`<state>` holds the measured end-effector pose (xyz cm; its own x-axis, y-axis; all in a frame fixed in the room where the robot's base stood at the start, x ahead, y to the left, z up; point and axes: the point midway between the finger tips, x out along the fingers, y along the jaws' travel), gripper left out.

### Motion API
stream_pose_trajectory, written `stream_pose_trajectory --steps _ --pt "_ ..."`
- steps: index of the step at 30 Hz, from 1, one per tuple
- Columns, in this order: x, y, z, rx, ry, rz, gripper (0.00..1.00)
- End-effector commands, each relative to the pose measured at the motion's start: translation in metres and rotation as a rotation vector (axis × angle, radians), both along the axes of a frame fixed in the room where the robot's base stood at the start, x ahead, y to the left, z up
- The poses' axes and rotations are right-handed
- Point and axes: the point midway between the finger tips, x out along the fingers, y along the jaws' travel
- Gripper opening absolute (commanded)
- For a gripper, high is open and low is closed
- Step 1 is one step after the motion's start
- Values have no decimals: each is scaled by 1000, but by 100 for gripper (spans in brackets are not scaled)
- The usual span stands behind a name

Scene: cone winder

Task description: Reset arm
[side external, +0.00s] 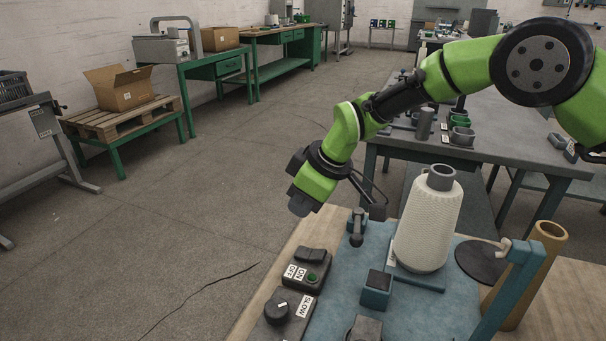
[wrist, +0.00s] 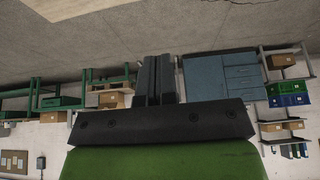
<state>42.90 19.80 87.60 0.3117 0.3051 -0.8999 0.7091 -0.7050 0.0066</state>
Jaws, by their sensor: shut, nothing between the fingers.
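My gripper (wrist: 158,80) shows in the wrist view as two dark fingers side by side, closed together with nothing between them. In the side view my green and black arm reaches in from the right and bends down at the wrist. Its end is in the air over the left part of the bench area, to the left of the yarn cone and apart from it. The fingers cannot be made out clearly there. The cream yarn cone (side external: 428,225) stands upright on the blue winder plate (side external: 440,308), with a grey tip showing at its top.
A control box (side external: 305,271) with ON/OFF markings and a SLOW dial (side external: 277,308) sit left of the winder. A tan tube (side external: 535,270) stands at right beside a blue post (side external: 510,285). A grey table (side external: 490,150) with small parts is behind. Floor at left is open.

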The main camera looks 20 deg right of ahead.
Motion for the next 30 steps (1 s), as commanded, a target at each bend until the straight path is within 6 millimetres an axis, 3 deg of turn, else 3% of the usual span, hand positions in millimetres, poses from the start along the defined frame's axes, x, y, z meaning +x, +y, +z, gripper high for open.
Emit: stream_pose_trajectory --steps 1,6,19,23,30 --pt "0 0 14 2 -6 0 0" --pt "0 -1 43 2 -5 -1 0" --pt "-4 -7 71 10 -6 -25 0" --pt "-17 -29 107 40 -8 -121 0" --pt "-81 -88 183 134 -1 -403 0"
